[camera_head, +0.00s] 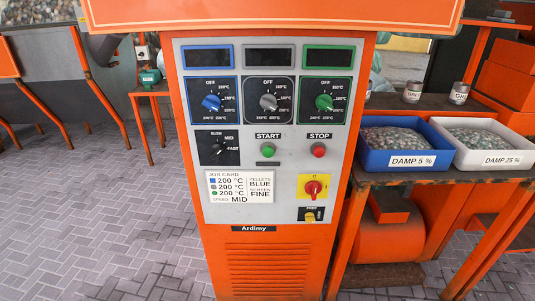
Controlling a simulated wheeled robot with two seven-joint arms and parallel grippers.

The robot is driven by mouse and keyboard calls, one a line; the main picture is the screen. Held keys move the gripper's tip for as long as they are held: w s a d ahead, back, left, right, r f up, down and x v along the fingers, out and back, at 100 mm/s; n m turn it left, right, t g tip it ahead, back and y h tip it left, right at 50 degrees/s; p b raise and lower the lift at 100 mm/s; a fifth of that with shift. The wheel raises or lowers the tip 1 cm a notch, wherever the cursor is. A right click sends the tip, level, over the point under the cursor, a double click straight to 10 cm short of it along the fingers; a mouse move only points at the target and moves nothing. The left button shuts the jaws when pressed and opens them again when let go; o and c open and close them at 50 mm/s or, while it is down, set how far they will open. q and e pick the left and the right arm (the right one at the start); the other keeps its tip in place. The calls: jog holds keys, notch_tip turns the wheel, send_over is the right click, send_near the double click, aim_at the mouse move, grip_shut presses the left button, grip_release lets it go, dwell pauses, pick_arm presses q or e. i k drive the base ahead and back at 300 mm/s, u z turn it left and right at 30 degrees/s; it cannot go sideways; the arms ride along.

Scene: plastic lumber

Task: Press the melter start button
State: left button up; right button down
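The green start button (267,149) sits under the label START, near the middle of the grey control panel (285,168) on the orange machine (268,265). The red stop button (319,150) is to its right under the label STOP. Above are a blue dial (211,102), a grey dial (268,101) and a green dial (324,101), each below a dark display. A black speed knob (218,149) is left of the start button. A job card (240,187) reads 200 °C three times, speed MID. Neither of my grippers is in view.
On the right, a blue bin (399,159) and a white bin (487,158) stand on a bench. Paved floor is open at left.

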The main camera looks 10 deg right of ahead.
aim_at(269, 152)
jog(key=u, duration=1.15)
jog(key=k, duration=0.35)
jog(key=z, duration=0.55)
